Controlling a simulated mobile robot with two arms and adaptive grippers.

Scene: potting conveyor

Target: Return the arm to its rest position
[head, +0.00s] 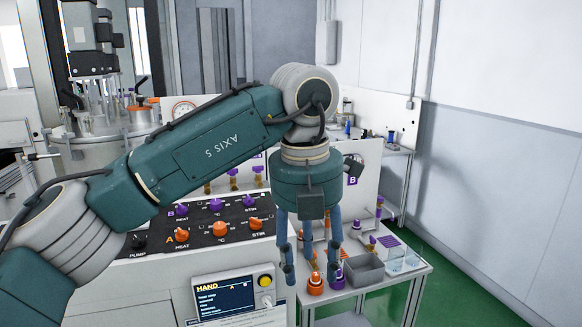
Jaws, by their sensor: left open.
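My left arm (215,140) is green and grey, marked "AXIS 5", and reaches across the view from the lower left. It bends down at the wrist in the middle. My left gripper (311,268) hangs from it, pointing down, with blue-grey fingers spread apart. I see nothing held between them. The fingers show in front of a small side table (408,272), near an orange-capped item (316,284) and a purple-capped item (338,280). I cannot tell the gap between fingertips and these items. My right gripper is not in view.
A control panel (190,240) with orange and purple knobs and a screen (222,299) stand left of the gripper. The table holds a grey bin (363,272) and clear beakers (397,262). Glass-and-metal equipment (100,115) stands at left. Green floor (470,290) is clear at right.

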